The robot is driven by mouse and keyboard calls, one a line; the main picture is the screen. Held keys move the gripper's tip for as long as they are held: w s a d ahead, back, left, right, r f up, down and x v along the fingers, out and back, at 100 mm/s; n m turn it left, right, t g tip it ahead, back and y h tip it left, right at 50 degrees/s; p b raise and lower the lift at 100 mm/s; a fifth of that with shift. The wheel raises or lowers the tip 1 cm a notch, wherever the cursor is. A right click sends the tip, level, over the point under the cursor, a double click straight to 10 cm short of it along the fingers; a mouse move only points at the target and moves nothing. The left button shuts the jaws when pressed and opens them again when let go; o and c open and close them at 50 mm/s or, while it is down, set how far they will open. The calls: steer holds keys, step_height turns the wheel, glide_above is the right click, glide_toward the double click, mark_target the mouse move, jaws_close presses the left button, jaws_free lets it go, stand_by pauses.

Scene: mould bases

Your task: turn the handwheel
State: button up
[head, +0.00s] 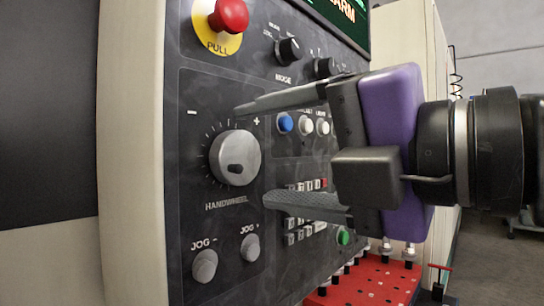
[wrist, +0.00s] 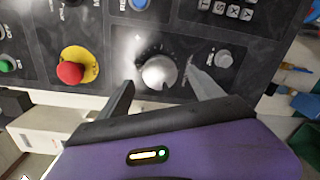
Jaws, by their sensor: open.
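The handwheel (head: 236,158) is a round silver knob with a small dark grip on its face, set in a dark control panel (head: 200,120) with tick marks around it and "HANDWHEEL" printed below. My gripper (head: 252,152) is open in front of it, one finger above and one below the knob's height in the head view. In the wrist view the handwheel (wrist: 159,72) lies between and just beyond the fingertips of my gripper (wrist: 160,85). No contact shows clearly in either view.
A red pull button (head: 229,15) sits above the handwheel, and two jog knobs (head: 205,266) sit below. Mode knobs (head: 288,50), coloured buttons (head: 285,123) and a keypad (head: 305,205) lie to the right. A red perforated tray (head: 370,283) stands at the lower right.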

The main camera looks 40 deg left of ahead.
steer(key=shift+s+d, duration=0.15)
steer(key=shift+d, duration=0.9)
steer(key=shift+s+d, duration=0.1)
steer(key=shift+d, duration=0.9)
